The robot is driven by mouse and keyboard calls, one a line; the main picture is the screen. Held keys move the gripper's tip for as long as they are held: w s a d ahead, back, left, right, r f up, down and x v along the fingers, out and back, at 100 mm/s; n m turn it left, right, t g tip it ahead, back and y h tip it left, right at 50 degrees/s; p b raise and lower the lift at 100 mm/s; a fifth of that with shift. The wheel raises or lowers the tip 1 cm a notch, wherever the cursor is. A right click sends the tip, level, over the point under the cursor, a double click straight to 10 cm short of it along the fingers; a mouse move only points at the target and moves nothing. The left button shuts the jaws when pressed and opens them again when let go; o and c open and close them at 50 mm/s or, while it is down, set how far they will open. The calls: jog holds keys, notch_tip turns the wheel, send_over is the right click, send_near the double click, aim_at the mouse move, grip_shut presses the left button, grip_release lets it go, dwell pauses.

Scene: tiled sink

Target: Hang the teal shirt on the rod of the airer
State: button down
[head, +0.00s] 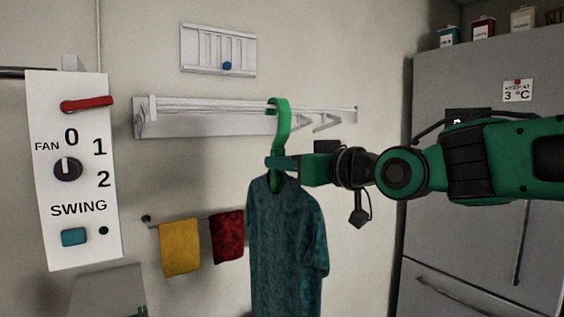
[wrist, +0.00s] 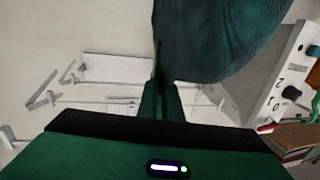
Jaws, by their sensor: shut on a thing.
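The teal shirt (head: 285,245) hangs upright from a green hanger (head: 282,133) in the head view. My gripper (head: 280,163) is shut on the hanger just above the shirt's collar. The hanger's hook top is level with the white wall airer (head: 205,117) and its rod (head: 322,108), and overlaps the rod in the picture. I cannot tell whether the hook touches the rod. In the wrist view the shirt (wrist: 215,40) fills the upper middle, beyond my gripper's fingers (wrist: 162,98); the airer (wrist: 115,68) shows behind on the left.
A fan control panel (head: 75,170) stands at the left. A lower rail holds a yellow towel (head: 180,248) and a red towel (head: 227,236), close to the shirt's left side. A grey fridge (head: 480,75) stands at the right behind my arm. The wall between shirt and fridge is bare.

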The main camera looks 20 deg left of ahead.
jog(key=c, duration=1.9)
grip_release()
jog(key=shift+o, duration=0.2)
